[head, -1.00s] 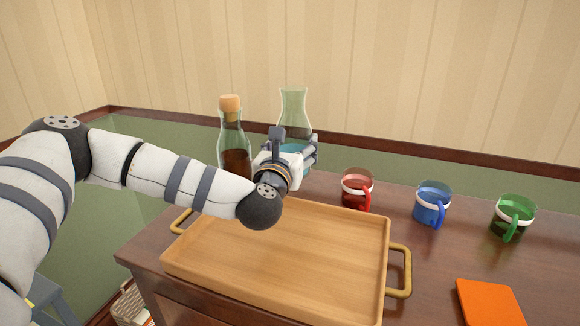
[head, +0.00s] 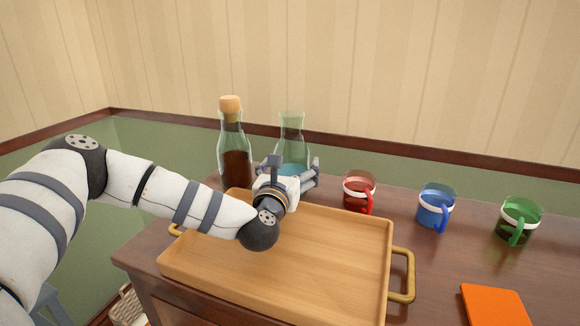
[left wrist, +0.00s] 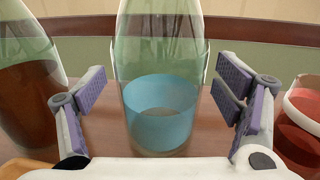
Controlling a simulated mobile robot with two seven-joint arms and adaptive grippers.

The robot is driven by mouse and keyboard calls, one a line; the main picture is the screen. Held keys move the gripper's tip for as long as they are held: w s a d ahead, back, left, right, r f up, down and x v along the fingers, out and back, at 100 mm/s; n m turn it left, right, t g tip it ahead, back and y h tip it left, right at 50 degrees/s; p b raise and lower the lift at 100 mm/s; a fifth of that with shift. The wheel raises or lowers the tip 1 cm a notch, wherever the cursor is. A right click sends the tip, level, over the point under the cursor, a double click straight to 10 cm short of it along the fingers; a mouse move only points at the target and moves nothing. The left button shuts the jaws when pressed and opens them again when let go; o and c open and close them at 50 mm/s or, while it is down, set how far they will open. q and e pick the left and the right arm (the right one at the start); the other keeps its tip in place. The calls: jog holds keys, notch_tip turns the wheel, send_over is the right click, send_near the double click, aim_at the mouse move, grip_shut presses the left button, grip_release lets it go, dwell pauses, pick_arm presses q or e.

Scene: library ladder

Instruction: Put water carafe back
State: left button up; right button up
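The water carafe (head: 291,145) is clear glass with blue water low inside. It stands upright on the dark wooden tabletop behind the tray, between the corked bottle and the red mug. My left gripper (head: 291,170) reaches over the tray towards it. In the left wrist view, the carafe (left wrist: 160,115) is between the two fingers of the left gripper (left wrist: 163,88). The fingers are open, with a visible gap on each side of the glass. In the head view the gripper hides the carafe's lower part. My right gripper is not in view.
A corked bottle of brown liquid (head: 236,160) stands close left of the carafe. A red mug (head: 359,191), blue mug (head: 435,206) and green mug (head: 518,219) stand to the right. The wooden tray (head: 320,265) in front is empty. An orange item (head: 494,304) lies front right.

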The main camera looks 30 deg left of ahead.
pick_arm(q)
jog(key=shift+r, duration=0.1)
jog(key=shift+s+d+r, duration=0.1)
jog(key=shift+s+r, duration=0.05)
jog(key=v, duration=1.1)
jog(key=shift+s+d, duration=0.1)
jog(key=shift+s, duration=0.2)
